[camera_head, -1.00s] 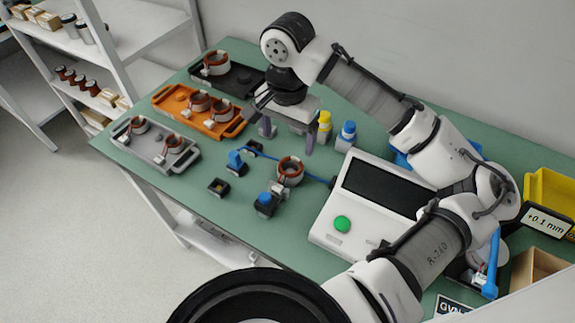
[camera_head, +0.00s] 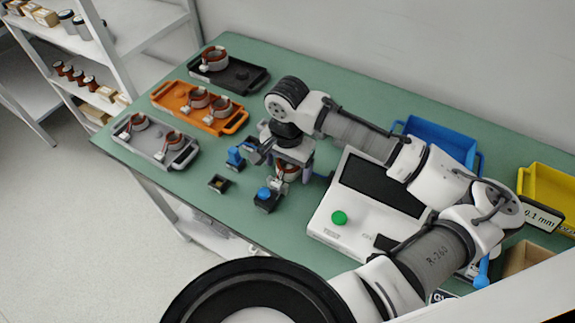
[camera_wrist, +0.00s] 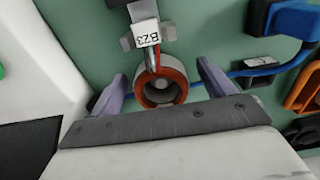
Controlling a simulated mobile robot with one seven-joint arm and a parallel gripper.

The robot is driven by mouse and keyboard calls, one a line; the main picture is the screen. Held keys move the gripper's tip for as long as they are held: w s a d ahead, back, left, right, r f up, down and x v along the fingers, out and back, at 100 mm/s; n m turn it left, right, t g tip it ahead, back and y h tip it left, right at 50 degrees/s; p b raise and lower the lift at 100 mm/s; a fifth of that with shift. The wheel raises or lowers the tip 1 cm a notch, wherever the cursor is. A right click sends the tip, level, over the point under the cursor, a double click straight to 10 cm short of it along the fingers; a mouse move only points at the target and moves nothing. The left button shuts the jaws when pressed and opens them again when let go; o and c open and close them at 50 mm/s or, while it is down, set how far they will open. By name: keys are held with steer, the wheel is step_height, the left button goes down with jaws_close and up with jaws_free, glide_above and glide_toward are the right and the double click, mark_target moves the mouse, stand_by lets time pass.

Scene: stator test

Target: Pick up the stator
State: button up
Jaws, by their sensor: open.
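The stator (camera_wrist: 166,82) is a ring with a copper-orange inner winding and a white tag reading B23. In the wrist view it lies between the two purple fingers of my gripper (camera_wrist: 165,85), which are open on either side of it. In the head view the stator (camera_head: 286,174) sits on the green table, partly hidden under my gripper (camera_head: 290,166). I cannot tell whether the fingers touch it.
Blue-topped clamps (camera_head: 264,198) (camera_head: 236,157) stand close to the stator. A white tester (camera_head: 345,215) with a green button is just right of it. Grey (camera_head: 180,160), orange (camera_head: 235,124) and black (camera_head: 258,80) trays holding other stators lie to the left. A blue bin (camera_head: 430,137) stands behind.

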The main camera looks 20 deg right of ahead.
steer(key=c, duration=1.3)
steer(key=shift+r, duration=0.15)
